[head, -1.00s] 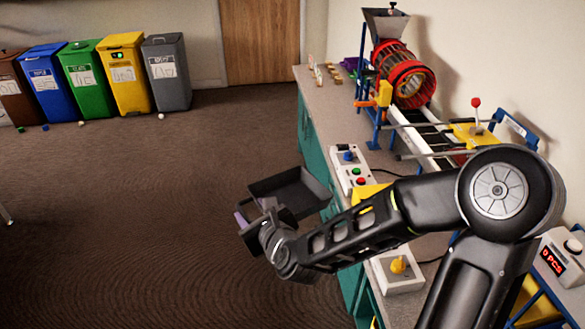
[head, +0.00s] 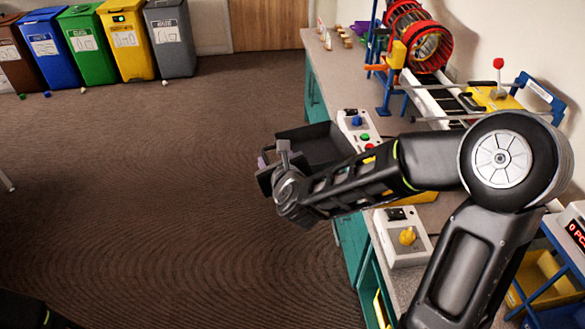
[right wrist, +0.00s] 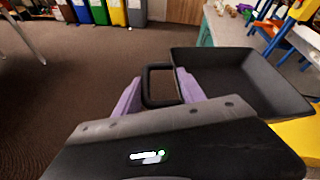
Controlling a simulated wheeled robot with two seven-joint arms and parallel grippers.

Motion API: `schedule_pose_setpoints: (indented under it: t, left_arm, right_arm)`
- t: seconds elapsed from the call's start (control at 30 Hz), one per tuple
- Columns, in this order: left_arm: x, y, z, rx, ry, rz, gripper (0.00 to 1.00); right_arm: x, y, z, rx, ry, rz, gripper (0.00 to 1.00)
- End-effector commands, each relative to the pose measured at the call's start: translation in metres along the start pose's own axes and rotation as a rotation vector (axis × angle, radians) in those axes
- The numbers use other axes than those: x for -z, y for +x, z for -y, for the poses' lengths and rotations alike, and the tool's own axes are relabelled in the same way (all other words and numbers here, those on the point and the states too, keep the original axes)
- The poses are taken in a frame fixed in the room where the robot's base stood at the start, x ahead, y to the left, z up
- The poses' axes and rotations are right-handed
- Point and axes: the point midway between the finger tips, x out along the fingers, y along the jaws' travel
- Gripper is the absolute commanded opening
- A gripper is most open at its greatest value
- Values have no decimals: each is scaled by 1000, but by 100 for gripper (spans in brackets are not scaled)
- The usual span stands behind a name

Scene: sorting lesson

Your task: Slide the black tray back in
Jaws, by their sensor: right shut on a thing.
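The black tray (head: 318,142) sticks out from the teal front of the counter, over the floor. It is a shallow open box that looks empty. Its inner end is partly hidden by my right arm. My right gripper (head: 268,168) is at its outer end. In the right wrist view, the tray (right wrist: 245,75) lies just beyond the gripper, and the purple fingers of my right gripper (right wrist: 160,98) stand either side of the tray's black loop handle (right wrist: 160,68). The gripper is shut on this handle. My left gripper is out of view.
The counter (head: 328,72) runs along the right, with a control box (head: 357,130), a yellow-knob box (head: 404,238) and a red drum machine (head: 420,35) on it. Several bins (head: 126,40) stand at the back left. The floor left of the tray is clear.

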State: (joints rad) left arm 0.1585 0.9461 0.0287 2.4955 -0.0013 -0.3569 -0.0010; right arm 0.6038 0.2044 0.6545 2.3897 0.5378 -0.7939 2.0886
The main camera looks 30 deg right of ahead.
Motion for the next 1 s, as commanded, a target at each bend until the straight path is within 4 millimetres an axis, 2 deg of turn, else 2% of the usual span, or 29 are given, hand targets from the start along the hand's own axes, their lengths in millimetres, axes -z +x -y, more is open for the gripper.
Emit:
schedule_pose_setpoints:
  t: [0.03, 0.13, 0.27, 0.47, 1.0]
  left_arm:
    - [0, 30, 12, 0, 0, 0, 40]
    - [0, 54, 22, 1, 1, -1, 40]
    - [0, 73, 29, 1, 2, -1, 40]
    - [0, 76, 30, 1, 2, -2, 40]
    - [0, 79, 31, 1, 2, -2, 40]
  right_arm:
    - [18, 17, 3, 38, 14, -2, 3]
    - [29, 34, 19, 111, 48, -21, 3]
    - [35, 46, 36, 178, 87, -40, 3]
    - [33, 49, 46, 209, 108, -52, 3]
    - [40, 51, 44, 207, 107, -53, 3]
